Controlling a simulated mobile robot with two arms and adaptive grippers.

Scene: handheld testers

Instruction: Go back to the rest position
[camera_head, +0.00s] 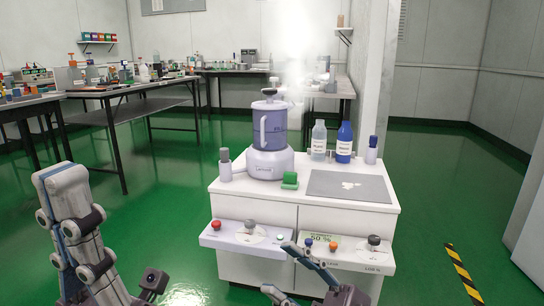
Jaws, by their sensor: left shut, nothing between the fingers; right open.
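My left arm (75,225) is raised at the left edge and bends down towards the bottom. My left gripper (152,283) is low at the bottom left, shut and empty, apart from the white cabinet (255,202). My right gripper (277,268) is at the bottom centre, open and empty, with its fingers in front of the cabinet's lower front. Whether it touches the cabinet cannot be told. The bottom edge cuts off part of both arms.
Benches (125,88) stand behind. Green floor is clear at left and right.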

